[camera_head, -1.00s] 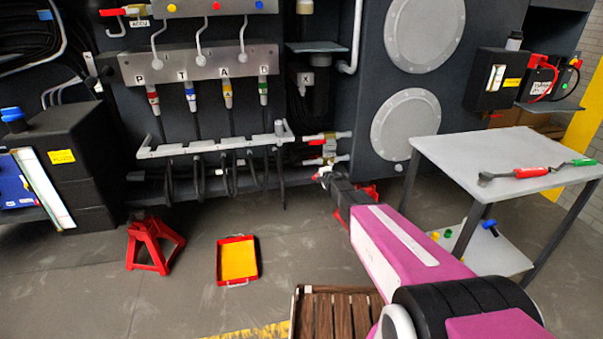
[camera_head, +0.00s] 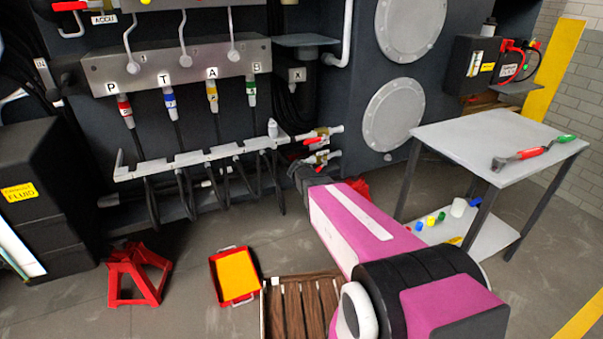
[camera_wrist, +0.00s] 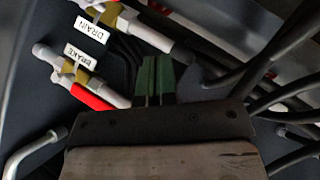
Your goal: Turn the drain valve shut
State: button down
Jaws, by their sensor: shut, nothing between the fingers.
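The drain valve (camera_wrist: 103,12) is at the upper left of the wrist view, a white pipe fitting with a brass body, a "DRAIN" tag and a red part partly cut off by the top edge. The brake valve (camera_wrist: 75,72), tagged "BRAKE", sits below it with a long red handle (camera_wrist: 92,97). My gripper (camera_wrist: 156,70) has its green fingers together and empty, to the right of both valves; contact cannot be judged. In the head view, two brass valves with red handles (camera_head: 320,157) stand just beyond my gripper (camera_head: 300,172); their tags are unreadable there.
Black hoses (camera_wrist: 270,65) run close on the right in the wrist view. A grey hose rack (camera_head: 200,156) is left of the valves. A grey table (camera_head: 460,140) stands right of my arm. A red jack stand (camera_head: 137,275) and tray (camera_head: 235,276) are on the floor.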

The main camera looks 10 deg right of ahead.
aim_at(318, 170)
jog(key=s+d+f+x, duration=0.1)
jog(key=x, duration=0.9)
jog(key=shift+d+f, duration=0.4)
jog(key=shift+f, duration=0.1)
jog(key=shift+w+d+f, duration=0.15)
jog(key=shift+f, duration=0.35)
jog(key=w+d+f, duration=0.2)
jog(key=d+f, duration=0.3)
jog(key=d, duration=0.1)
jog(key=shift+f, duration=0.4)
dwell(0.3)
dwell(0.5)
